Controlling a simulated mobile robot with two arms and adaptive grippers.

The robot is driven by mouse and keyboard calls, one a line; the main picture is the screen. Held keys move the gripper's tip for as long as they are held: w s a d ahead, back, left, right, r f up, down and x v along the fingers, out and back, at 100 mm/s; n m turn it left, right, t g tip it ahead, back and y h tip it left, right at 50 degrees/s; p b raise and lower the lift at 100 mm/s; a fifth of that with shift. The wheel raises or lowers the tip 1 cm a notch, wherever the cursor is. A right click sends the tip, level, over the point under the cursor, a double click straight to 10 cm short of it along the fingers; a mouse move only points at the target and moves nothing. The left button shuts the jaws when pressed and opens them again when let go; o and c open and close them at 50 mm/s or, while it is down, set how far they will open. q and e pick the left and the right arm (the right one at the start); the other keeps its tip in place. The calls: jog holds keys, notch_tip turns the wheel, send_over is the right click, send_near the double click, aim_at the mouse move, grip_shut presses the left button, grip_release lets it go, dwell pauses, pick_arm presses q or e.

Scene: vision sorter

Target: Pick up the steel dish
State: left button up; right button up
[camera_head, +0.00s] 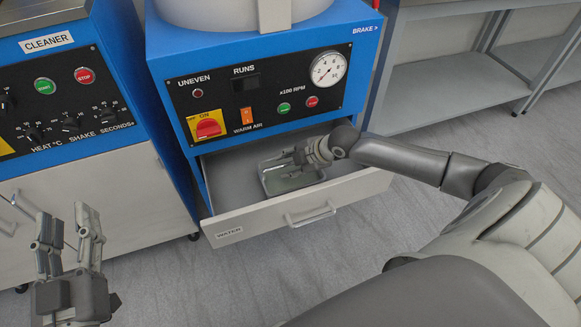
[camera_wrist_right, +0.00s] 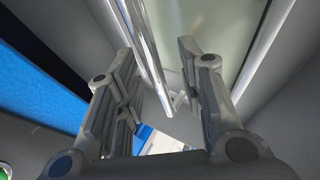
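The steel dish (camera_head: 290,184) is a shallow rectangular tray inside the open drawer (camera_head: 350,195), below the blue machine. My right gripper (camera_head: 284,160) reaches into the drawer from the right, at the dish's far side, and covers part of its rim. In the right wrist view, the fingers of the right gripper (camera_wrist_right: 160,75) stand apart. The near rim of the dish (camera_wrist_right: 217,28) runs between them; contact with either finger cannot be made out. My left gripper (camera_head: 67,225) is open and empty at the lower left, well away from the dish.
The drawer front has a bar handle (camera_head: 310,215) and a WATER label. The blue machine's control panel (camera_head: 258,95) is just above the drawer opening. A CLEANER machine (camera_head: 55,90) stands left, and a grey shelf (camera_head: 460,85) stands right. Floor in front is clear.

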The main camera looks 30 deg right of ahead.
pick_arm(q)
jog(key=shift+r, duration=0.1)
pick_arm(e)
grip_shut()
jog(key=shift+w+r, duration=0.1)
jog(key=shift+r, duration=0.15)
dwell(0.5)
jog(key=shift+r, duration=0.15)
notch_tip(320, 180, up, 4)
jog(key=shift+r+p, duration=0.1)
jog(key=shift+p, duration=0.95)
notch_tip(320, 180, up, 4)
jog(key=shift+f+p, duration=0.25)
jog(key=shift+p, duration=0.35)
pick_arm(q)
jog(key=s+a+f+g+y, duration=0.1)
jog(key=s+a+f+g, duration=0.1)
jog(key=f+g, duration=0.2)
jog(key=s+a+f+g+y, duration=0.1)
jog(key=f+g, duration=0.4)
jog(key=f, duration=0.6)
jog(key=shift+s+a+g+y, duration=0.35)
jog(key=shift+s+y, duration=0.15)
jog(key=shift+s, duration=0.85)
pick_arm(e)
jog(key=shift+r, duration=0.8)
